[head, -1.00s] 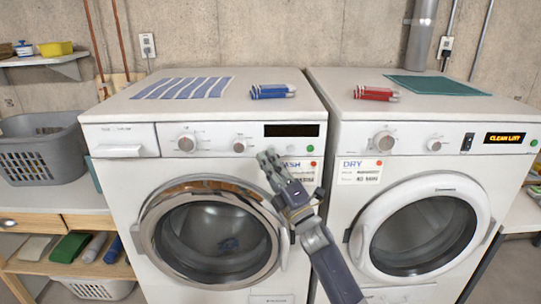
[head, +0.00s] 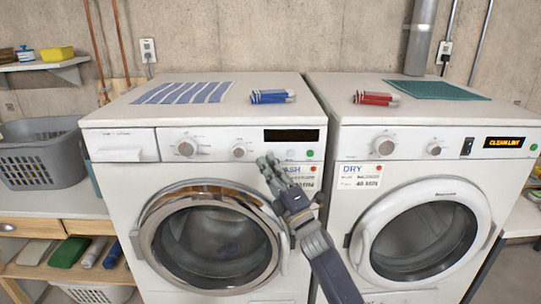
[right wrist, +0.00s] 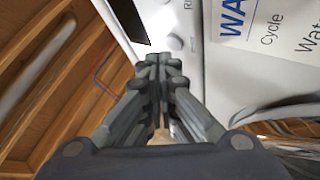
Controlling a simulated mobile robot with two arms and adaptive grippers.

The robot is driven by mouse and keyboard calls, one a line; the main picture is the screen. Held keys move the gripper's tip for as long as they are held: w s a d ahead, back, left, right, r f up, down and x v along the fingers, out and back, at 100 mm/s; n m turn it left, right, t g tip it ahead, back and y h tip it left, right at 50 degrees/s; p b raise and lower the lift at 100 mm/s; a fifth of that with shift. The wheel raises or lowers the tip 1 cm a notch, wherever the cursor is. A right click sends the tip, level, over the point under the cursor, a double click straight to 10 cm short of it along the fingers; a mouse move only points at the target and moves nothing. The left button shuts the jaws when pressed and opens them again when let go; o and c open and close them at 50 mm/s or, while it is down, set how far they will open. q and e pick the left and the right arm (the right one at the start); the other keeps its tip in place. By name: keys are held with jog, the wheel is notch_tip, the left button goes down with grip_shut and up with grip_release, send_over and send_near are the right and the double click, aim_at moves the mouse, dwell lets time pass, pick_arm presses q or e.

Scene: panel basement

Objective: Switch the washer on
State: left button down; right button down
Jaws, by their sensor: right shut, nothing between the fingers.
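The washer (head: 150,235) is the white front-loader on the left, its round door shut. Its panel holds two knobs, a dark, blank display (head: 291,135), a small pale button (head: 291,154) and a green one (head: 309,153). A WASH label (head: 312,172) sits below them. My right gripper (head: 267,161) is shut and empty in front of the panel's lower edge, left of the label. In the right wrist view its closed fingertips (right wrist: 160,62) are just below a round pale button (right wrist: 175,42), beside the display (right wrist: 128,20). Contact cannot be told. My left gripper is out of view.
The dryer (head: 500,180) stands close on the right, with a lit display (head: 504,141) and a black switch (head: 467,144). Blue packs (head: 271,96) and a striped cloth (head: 183,93) lie on the washer. A grey basket (head: 40,165) stands at left.

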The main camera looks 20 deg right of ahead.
dwell(0.4)
jog(key=shift+w+d+b, duration=0.15)
jog(key=shift+w+b, duration=0.35)
jog(key=shift+w, duration=0.1)
dwell(0.3)
jog(key=shift+s, duration=0.65)
